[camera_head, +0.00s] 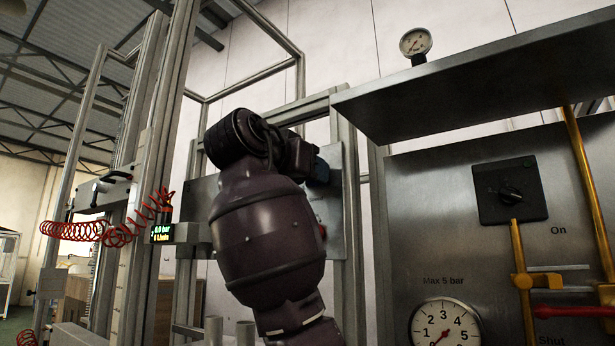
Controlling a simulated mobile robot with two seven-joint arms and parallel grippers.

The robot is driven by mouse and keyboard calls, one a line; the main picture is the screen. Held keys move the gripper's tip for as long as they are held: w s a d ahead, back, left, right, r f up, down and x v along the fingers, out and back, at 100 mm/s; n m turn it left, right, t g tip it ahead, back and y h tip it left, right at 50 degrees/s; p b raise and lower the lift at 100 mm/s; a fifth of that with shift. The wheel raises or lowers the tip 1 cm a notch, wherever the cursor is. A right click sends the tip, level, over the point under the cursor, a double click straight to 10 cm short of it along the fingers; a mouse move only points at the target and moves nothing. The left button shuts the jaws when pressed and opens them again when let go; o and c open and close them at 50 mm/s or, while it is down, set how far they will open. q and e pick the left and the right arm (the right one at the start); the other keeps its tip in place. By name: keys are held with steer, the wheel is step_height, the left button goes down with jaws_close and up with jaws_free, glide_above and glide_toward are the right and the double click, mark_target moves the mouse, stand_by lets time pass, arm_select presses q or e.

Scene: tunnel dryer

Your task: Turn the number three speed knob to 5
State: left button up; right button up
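One of my dark arms rises from the bottom edge through the middle of the head view, and its wrist bends to the right near the top. I cannot tell which arm it is. No gripper fingers show. A grey metal panel (328,205) stands right behind this arm, mostly hidden by it, with a small red part (322,231) at the arm's edge and a blue-grey part (320,171) beside the wrist. No speed knob marked three can be made out. A black rotary switch (511,193) sits on the steel cabinet at the right, near the word "On".
A steel shelf (460,95) juts out at upper right, with a small gauge (416,42) on top. A large dial gauge (444,325), yellow pipes (587,180) and a red lever (575,312) are at right. A red coiled hose (115,235) and a small display (163,233) are at left.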

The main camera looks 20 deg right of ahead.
steer(key=m, duration=0.4)
steer(key=shift+m, duration=0.4)
steer(key=shift+s, duration=0.1)
steer(key=o, duration=0.9)
steer(key=b+v, duration=0.1)
steer(key=v, duration=0.9)
steer(key=shift+s+a+b, duration=0.3)
steer(key=shift+b, duration=0.05)
